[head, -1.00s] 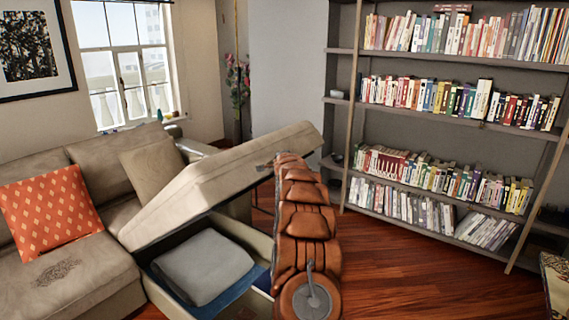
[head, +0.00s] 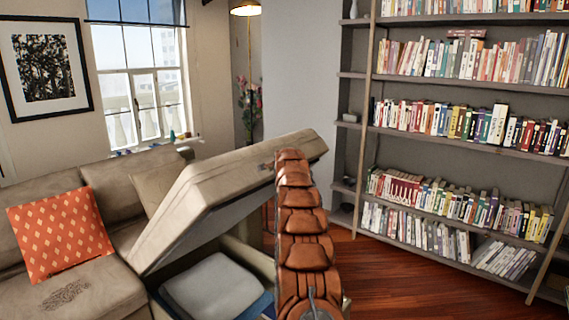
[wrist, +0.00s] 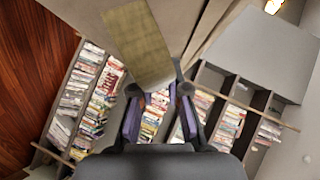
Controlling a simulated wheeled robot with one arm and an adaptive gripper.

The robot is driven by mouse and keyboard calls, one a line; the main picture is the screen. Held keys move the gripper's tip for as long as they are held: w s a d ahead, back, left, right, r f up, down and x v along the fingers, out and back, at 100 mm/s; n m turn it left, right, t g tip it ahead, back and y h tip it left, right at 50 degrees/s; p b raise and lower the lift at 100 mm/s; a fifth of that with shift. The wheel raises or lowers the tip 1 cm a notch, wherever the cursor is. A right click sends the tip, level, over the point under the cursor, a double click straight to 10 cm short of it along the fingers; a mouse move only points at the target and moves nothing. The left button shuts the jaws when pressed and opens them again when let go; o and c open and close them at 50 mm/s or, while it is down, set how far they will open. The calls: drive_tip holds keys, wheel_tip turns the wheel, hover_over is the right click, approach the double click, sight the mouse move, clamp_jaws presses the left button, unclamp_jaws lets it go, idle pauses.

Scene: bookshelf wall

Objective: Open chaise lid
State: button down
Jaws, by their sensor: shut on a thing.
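The chaise lid (head: 215,183) is beige and tilted up over the chaise, its right end high and its left end low. Under it the chaise box (head: 248,255) is open to view and holds a folded grey blanket or cushion (head: 212,287). My orange arm covers the right side of the box. In the wrist view, the two fingers of my gripper (wrist: 160,104) are around the end of a yellowish-tan pull strap (wrist: 140,48), which lies against the lid's beige surface (wrist: 85,14). In the head view my gripper is mostly hidden behind the arm, near the lid's raised end.
A beige sofa (head: 100,300) with an orange patterned cushion (head: 60,235) adjoins the chaise at left. A tall bookshelf (head: 440,163) full of books stands at right. Wooden floor (head: 400,280) lies clear between the chaise and the shelf. A window is behind the sofa.

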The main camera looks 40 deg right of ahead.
drive_tip(key=shift+s+d+r, duration=0.1)
drive_tip(key=shift+d+r, duration=0.15)
drive_tip(key=shift+r, duration=0.15)
drive_tip(key=c, duration=1.6)
unclamp_jaws()
drive_tip(key=shift+o, duration=0.8)
drive_tip(key=shift+s+a+r, duration=0.15)
drive_tip(key=o, duration=0.3)
drive_tip(key=shift+a+f, duration=0.15)
drive_tip(key=shift+f, duration=0.05)
drive_tip(key=shift+w+a+f, duration=0.1)
drive_tip(key=shift+w+a, duration=0.05)
drive_tip(key=shift+w, duration=0.05)
drive_tip(key=shift+s+a, duration=0.1)
drive_tip(key=shift+a, duration=0.05)
